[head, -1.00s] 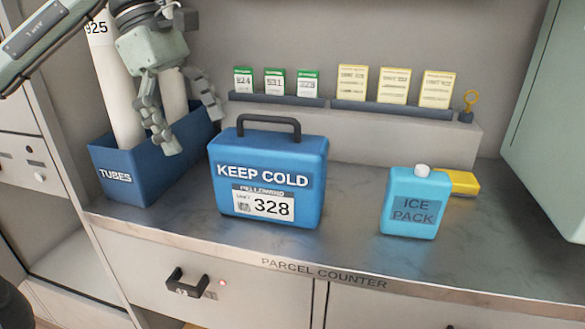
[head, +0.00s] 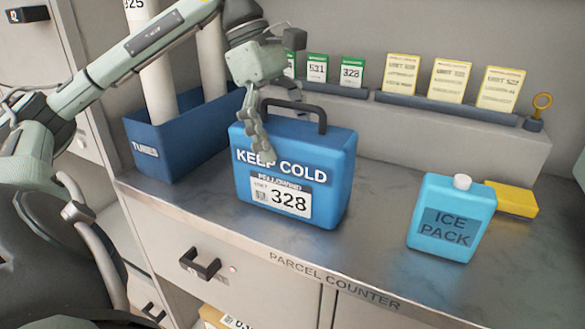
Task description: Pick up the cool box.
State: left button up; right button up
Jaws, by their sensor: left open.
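The blue cool box (head: 330,182) stands upright on the counter, labelled KEEP COLD and 328, with a black carry handle (head: 322,118) on top. My left gripper (head: 278,118) is open at the left part of the handle. One finger hangs in front of the box's face, over part of the KEEP lettering. The other finger shows behind, near the handle's top. I cannot tell whether either finger touches the handle. My right gripper is not in view.
A blue TUBES bin (head: 170,155) with white tubes stands close at the left. Behind is a ledge with card racks (head: 450,107). The counter between box and ice pack is clear.

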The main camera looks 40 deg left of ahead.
pick_arm(q)
jog(key=shift+x, duration=0.9)
jog(key=shift+r, duration=0.1)
jog(key=c, duration=1.9)
